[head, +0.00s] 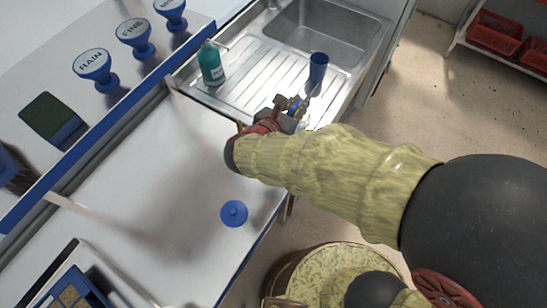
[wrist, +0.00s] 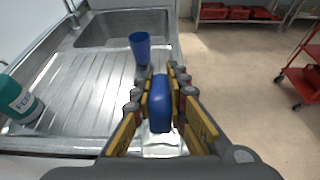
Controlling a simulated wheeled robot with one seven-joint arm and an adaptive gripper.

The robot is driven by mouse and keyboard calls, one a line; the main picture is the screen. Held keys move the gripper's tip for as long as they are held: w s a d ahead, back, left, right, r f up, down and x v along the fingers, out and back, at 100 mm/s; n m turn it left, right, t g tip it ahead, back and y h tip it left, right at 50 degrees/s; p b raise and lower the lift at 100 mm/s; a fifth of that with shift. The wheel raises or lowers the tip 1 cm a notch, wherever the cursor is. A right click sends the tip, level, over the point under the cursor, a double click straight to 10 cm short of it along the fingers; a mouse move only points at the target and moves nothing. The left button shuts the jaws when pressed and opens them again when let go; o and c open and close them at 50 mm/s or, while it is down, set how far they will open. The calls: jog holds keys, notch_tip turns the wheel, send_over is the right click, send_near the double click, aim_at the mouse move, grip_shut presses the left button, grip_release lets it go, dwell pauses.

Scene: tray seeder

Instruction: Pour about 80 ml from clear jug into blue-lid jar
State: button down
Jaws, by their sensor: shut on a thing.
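My gripper (wrist: 158,95) is shut on an upright blue part, which looks like a handle (wrist: 160,108). A clear body, apparently the clear jug (wrist: 162,147), shows below it; its contents cannot be made out. In the head view my gripper (head: 291,104) is over the near right edge of the drainboard, and my wrist hides most of the jug. A round blue lid with a knob (head: 234,213) is on the pale worktop, apart from my gripper; whether a jar is under it cannot be told.
A blue cup (head: 318,70) stands on the steel drainboard (head: 245,100), just beyond my gripper. A green bottle (head: 211,63) stands to its left. The sink basin (head: 335,35) is behind. A tray (head: 62,275) is at lower left. The middle worktop is clear.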

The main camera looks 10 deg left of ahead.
jog(key=shift+s+a+r+t+b, duration=0.25)
jog(key=shift+r+t+b, duration=0.2)
jog(key=shift+b, duration=0.5)
dwell(0.3)
jog(key=shift+s, duration=0.25)
